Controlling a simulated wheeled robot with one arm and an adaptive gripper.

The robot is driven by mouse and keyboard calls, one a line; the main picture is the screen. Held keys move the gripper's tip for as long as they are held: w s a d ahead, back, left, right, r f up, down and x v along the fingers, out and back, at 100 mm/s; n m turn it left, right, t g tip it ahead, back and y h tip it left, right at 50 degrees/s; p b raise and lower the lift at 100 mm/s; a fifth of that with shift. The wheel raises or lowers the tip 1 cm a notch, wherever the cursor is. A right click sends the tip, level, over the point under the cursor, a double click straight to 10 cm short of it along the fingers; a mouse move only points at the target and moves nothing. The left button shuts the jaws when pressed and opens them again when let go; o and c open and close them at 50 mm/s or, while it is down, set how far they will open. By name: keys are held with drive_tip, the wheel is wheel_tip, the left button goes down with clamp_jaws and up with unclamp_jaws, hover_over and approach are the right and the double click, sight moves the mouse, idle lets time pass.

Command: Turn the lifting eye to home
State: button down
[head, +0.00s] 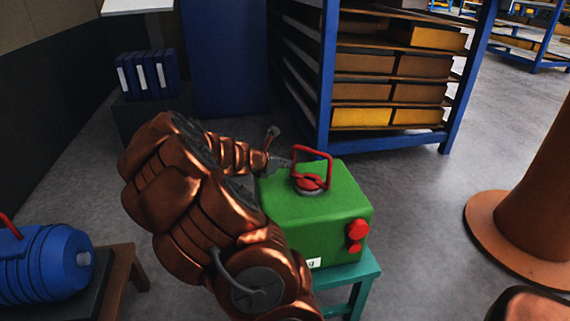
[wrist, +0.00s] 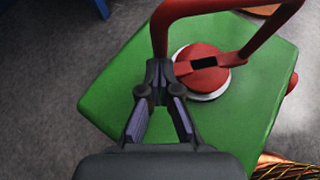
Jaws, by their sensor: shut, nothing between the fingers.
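The green casting (head: 325,223) sits on a teal stand (head: 352,278) in the head view. Its red lifting eye (head: 314,155) stands upright on a round red hub (head: 310,183) with a pale ring at its base, on the top face. In the wrist view the eye (wrist: 262,40) rises at the top, and the hub (wrist: 203,70) shows a dark slot. My gripper (wrist: 160,72) is shut and empty over the green top, its tips close beside the left leg of the eye. I cannot tell whether they touch it. In the head view my gripper (head: 285,163) comes in from the left.
A blue shelf rack (head: 326,80) with yellow and brown boxes stands behind. A blue ribbed machine (head: 45,262) is at the lower left, a brown column (head: 540,200) at the right. The floor between is clear.

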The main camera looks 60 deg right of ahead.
drive_tip(key=shift+w+d+m+g+p, duration=0.1)
drive_tip(key=shift+d+m+g+p, duration=0.15)
drive_tip(key=shift+m+g+p, duration=0.4)
